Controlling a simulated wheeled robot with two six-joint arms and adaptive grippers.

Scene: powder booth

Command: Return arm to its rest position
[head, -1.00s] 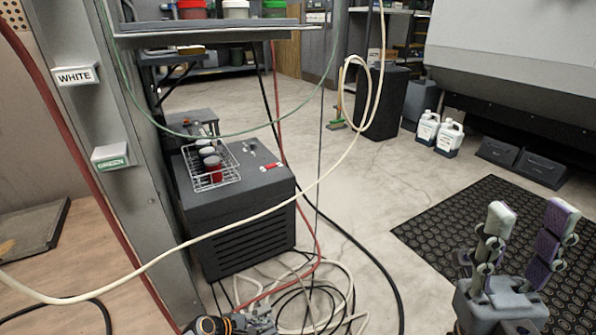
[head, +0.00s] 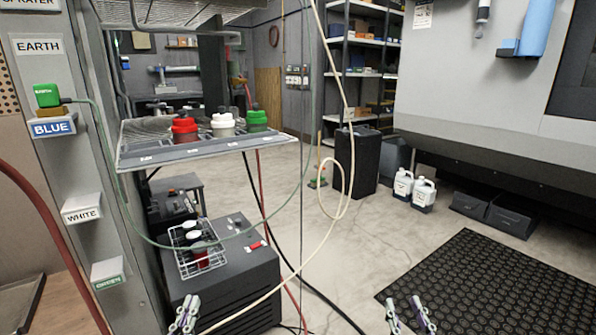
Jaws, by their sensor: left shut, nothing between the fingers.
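My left gripper (head: 186,313) shows only by its fingertips at the bottom edge, in front of the dark cabinet. Its fingers are close together and shut, with nothing between them. My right gripper (head: 409,315) shows at the bottom edge, right of the middle, over the floor near the mat's left corner. Its two fingers stand apart, open and empty. The rest of both arms is below the picture.
A shelf (head: 205,150) holds red, white and green-lidded pots. Below it a dark cabinet (head: 238,265) carries a wire basket (head: 198,252). A cream hose (head: 330,240) and other hoses hang across the middle. A black mat (head: 500,285) lies at right.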

